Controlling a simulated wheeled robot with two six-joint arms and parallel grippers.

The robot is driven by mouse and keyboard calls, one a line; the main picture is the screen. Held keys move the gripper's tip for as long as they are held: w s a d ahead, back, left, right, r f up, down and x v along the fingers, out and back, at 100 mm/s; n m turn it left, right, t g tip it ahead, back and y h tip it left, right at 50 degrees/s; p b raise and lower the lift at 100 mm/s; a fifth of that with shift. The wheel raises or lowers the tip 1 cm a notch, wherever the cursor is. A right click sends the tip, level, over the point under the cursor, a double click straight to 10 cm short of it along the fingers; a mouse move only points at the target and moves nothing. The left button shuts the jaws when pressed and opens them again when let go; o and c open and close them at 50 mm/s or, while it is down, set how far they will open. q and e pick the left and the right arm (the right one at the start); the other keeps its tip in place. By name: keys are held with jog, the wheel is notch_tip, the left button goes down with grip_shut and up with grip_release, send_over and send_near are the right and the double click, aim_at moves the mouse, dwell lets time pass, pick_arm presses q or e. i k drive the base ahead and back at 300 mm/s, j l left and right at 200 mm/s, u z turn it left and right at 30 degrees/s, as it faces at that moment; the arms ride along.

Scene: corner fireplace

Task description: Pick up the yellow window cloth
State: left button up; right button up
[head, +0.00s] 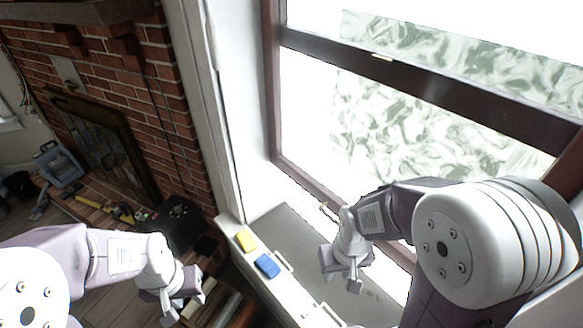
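The yellow window cloth (246,240) is a small folded block. It lies on the white ledge (296,297) below the window, near the ledge's left end. My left gripper (189,302) is open and empty, below and to the left of the cloth in the head view and apart from it. My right gripper (341,281) is open and empty in front of the window, to the right of the cloth and apart from it. The cloth is not covered by either arm.
A blue cloth (267,265) lies on the ledge close to the yellow one. The window frame (300,178) rises behind the ledge. A brick fireplace (90,150) and a black box (177,222) are at left. Books (222,305) stand below the ledge.

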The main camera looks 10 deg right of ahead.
aim_at(247, 243)
jog(key=j+z, duration=0.1)
jog(key=z, duration=1)
jog(key=l+u, duration=0.1)
jog(key=u, duration=1.2)
jog(key=i+j+u, duration=0.1)
jog(key=u, duration=0.25)
jog(key=i+j+u, duration=0.15)
jog(key=u, duration=0.2)
jog(key=i+u, duration=0.1)
jog(key=u, duration=0.25)
